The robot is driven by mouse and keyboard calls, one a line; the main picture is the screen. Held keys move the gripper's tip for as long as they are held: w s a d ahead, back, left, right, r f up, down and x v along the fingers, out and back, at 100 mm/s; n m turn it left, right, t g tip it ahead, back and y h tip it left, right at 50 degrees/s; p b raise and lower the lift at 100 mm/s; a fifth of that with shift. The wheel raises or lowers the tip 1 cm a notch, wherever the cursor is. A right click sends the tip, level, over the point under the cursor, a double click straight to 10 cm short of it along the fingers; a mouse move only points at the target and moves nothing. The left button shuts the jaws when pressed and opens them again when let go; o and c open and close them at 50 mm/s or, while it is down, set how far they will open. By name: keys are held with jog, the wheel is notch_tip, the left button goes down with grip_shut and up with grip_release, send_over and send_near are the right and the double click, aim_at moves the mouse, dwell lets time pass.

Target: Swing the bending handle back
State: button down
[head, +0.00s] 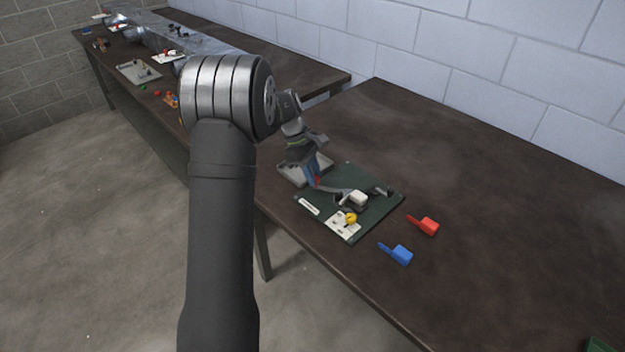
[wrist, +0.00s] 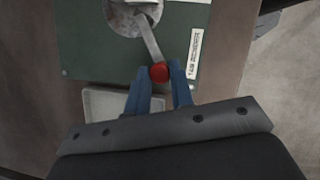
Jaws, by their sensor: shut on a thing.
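The bending handle is a grey metal bar (wrist: 150,38) with a round red knob (wrist: 159,72) on its end, seen in the wrist view. It runs from the knob up to a round metal hub (wrist: 131,17) on a dark green board (wrist: 86,58). My gripper (wrist: 160,76) has blue fingers, one on each side of the red knob, and is shut on it. In the head view my gripper (head: 317,180) is low at the board's far left edge, and the board (head: 375,210) carries a small bender with a white block (head: 358,198). The knob is mostly hidden there.
A grey tray (head: 292,172) sits beside the board, partly behind my gripper. A yellow piece (head: 351,218) is on a white plate at the board's front. A red tool (head: 426,226) and a blue tool (head: 400,254) lie to the right.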

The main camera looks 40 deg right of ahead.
jog(key=d+m, duration=0.2)
jog(key=w+d+m+y, duration=0.1)
jog(key=d+m, duration=0.1)
jog(key=d+m+y, duration=0.1)
jog(key=m, duration=0.1)
jog(key=shift+w+d, duration=0.35)
jog(key=shift+d, duration=0.05)
jog(key=shift+d+m+y, duration=0.4)
jog(key=shift+m, duration=0.3)
jog(key=d+m, duration=0.1)
jog(key=s+d+m+y, duration=0.1)
jog(key=d+m, duration=0.1)
jog(key=d+m+t, duration=0.1)
jog(key=m, duration=0.1)
jog(key=shift+s+d+y, duration=0.3)
jog(key=shift+d+y, duration=0.1)
jog(key=d+m, duration=0.1)
jog(key=s+d+m, duration=0.1)
jog(key=m, duration=0.1)
jog(key=shift+s+t+y, duration=0.25)
jog(key=shift+t+y, duration=0.05)
jog(key=shift+t, duration=0.1)
jog(key=shift+s+d+m+t+y, duration=0.15)
jog(key=shift+s+d+m+t, duration=0.25)
jog(key=shift+s+m, duration=0.35)
jog(key=shift+s+d+m+t+y, duration=0.2)
jog(key=shift+s+d+m, duration=0.3)
jog(key=shift+m, duration=0.45)
jog(key=c, duration=1.3)
grip_release()
